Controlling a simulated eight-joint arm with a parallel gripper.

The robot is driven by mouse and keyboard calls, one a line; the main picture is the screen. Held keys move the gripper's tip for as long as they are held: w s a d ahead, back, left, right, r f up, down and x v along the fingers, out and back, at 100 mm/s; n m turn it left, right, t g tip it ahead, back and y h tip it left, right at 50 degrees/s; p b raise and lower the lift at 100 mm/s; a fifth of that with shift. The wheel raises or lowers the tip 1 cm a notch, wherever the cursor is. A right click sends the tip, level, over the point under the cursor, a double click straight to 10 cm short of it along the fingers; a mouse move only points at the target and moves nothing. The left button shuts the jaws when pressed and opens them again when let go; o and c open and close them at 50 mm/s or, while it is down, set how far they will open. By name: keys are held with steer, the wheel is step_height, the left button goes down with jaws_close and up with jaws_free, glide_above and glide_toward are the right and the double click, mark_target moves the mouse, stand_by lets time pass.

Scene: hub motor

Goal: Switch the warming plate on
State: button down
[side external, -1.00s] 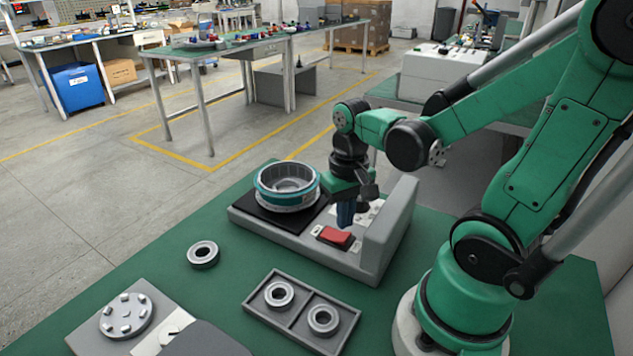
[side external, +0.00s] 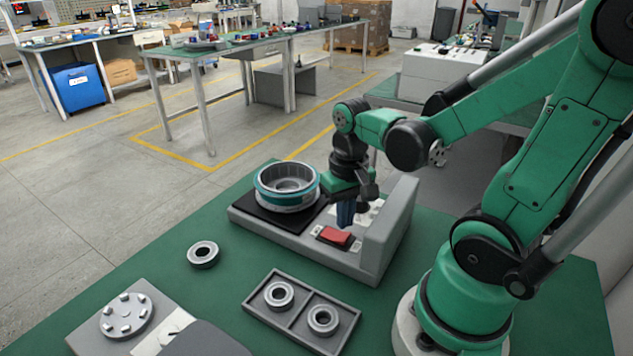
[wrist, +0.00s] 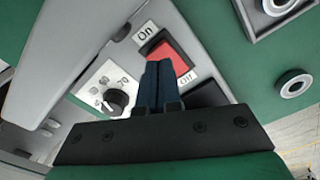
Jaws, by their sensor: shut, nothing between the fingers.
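The warming plate (side external: 290,236) is a grey unit with a black heating surface and a raised back panel. A metal hub with a teal band (side external: 287,187) sits on the black surface. A red rocker switch (side external: 334,236) is on the unit's front part; in the wrist view the switch (wrist: 172,52) lies between an "On" label and an "Off" label. A black dial (wrist: 115,102) is to its left there. My gripper (side external: 345,222) is shut and empty, with blue fingers close above the switch. In the wrist view the fingertips (wrist: 158,66) overlap its lower edge; contact cannot be told.
A grey two-compartment tray (side external: 302,311) holds two bearing rings in front of the unit. A loose ring (side external: 203,254) lies to the left on the green table. A disc with several pegs (side external: 126,315) is at the front left.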

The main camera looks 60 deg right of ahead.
mark_target(343, 236)
steer(key=shift+f, duration=1.35)
stand_by(0.8)
steer(key=shift+r, duration=3.55)
